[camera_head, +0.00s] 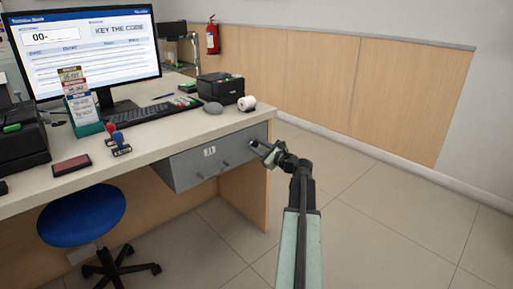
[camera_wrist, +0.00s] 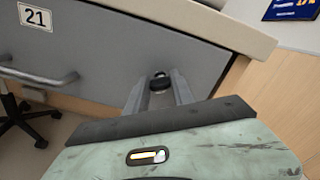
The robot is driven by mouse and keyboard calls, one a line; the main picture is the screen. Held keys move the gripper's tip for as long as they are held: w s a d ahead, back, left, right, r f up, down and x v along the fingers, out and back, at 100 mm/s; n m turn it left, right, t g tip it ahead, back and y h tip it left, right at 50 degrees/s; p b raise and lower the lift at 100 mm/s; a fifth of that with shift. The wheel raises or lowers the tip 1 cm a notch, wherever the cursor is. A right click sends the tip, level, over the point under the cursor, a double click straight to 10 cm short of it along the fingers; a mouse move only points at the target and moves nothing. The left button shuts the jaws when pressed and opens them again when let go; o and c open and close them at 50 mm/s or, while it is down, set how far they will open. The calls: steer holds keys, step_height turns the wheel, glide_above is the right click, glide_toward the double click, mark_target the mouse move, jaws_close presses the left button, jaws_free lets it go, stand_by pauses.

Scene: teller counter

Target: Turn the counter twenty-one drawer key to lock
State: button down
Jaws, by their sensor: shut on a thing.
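The grey drawer (camera_head: 190,168) under the right end of the counter carries a "21" label (camera_head: 210,151). In the wrist view the drawer front (camera_wrist: 120,50) fills the upper left, with its "21" label (camera_wrist: 35,17) and bar handle (camera_wrist: 40,78). The dark key (camera_wrist: 160,82) is at the right part of the drawer front. My gripper (camera_wrist: 160,92) is shut on the key, one finger on each side of its head. In the head view my gripper (camera_head: 257,147) is at the drawer's right end and hides the key. I cannot tell the key's exact angle.
The counter top (camera_head: 140,150) overhangs just above the drawer. A blue stool (camera_head: 82,215) stands below at the left. A paper roll (camera_head: 246,103) and a black printer (camera_head: 221,88) are on the counter. The floor to the right is clear.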

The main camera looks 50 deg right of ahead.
steer(key=n, duration=0.6)
steer(key=shift+w+a+n, duration=0.1)
steer(key=shift+a+n, duration=0.05)
steer(key=shift+n, duration=0.15)
steer(key=n, duration=0.5)
steer(key=shift+f, duration=0.15)
steer(key=shift+n, duration=0.3)
steer(key=c, duration=1.1)
jaws_free()
steer(key=s, duration=0.7)
steer(key=shift+s+a, duration=0.25)
steer(key=shift+s, duration=0.15)
